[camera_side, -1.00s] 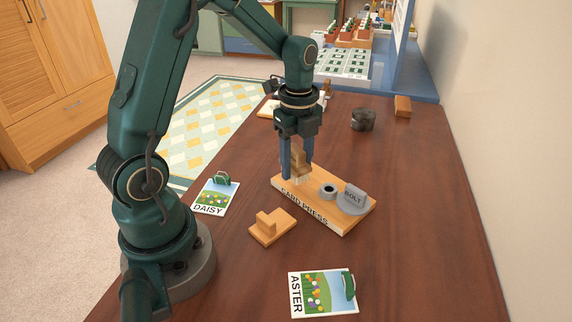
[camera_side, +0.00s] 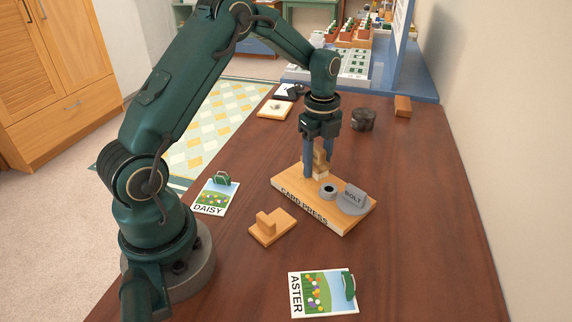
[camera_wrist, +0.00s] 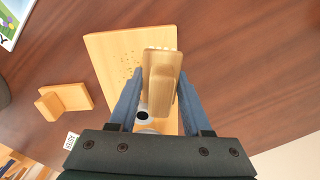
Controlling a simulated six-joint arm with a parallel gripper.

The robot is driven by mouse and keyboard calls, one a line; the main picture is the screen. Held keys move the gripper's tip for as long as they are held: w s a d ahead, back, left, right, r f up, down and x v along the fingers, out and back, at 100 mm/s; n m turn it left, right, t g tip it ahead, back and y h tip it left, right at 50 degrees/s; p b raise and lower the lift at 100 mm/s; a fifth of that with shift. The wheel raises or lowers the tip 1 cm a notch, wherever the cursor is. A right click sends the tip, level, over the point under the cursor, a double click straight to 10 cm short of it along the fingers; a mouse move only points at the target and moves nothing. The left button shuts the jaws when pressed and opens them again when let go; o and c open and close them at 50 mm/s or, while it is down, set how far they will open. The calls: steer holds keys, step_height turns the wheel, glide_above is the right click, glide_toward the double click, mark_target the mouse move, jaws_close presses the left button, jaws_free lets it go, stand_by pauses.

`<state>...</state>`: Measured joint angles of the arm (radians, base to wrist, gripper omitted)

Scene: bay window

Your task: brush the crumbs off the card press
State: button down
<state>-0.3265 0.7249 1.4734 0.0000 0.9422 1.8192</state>
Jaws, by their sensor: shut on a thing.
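The card press (camera_side: 295,187) is a flat wooden board with its name on the front edge, lying on the brown table. A grey ring (camera_side: 328,191) and a grey disc marked BOLT (camera_side: 353,200) sit on its right part. My gripper (camera_side: 319,172) is shut on a wooden brush (camera_wrist: 162,82) with pale bristles, held over the back of the board. Whether the bristles touch the board I cannot tell. Dark crumbs (camera_wrist: 128,73) lie scattered on the board beside the brush in the wrist view. The ring is partly hidden behind the brush there.
A stepped wooden block (camera_side: 272,226) lies in front of the press. The DAISY card (camera_side: 215,198) lies to its left and the ASTER card (camera_side: 322,293) nearer the camera. A dark round object (camera_side: 363,120) and a small wooden block (camera_side: 403,106) stand farther back. The table's right side is clear.

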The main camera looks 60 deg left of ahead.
mark_target(296, 186)
steer(key=shift+w+a+f, duration=0.1)
steer(key=shift+w, duration=0.25)
steer(key=shift+s+d, duration=0.3)
steer(key=shift+s, duration=0.8)
steer(key=shift+s+d, duration=0.25)
steer(key=shift+s, duration=0.85)
steer(key=shift+s+d, duration=0.3)
steer(key=shift+s, duration=0.8)
steer(key=shift+s+r, duration=0.15)
steer(key=shift+r, duration=0.05)
step_height(296, 186, up, 8)
steer(key=shift+d, duration=0.1)
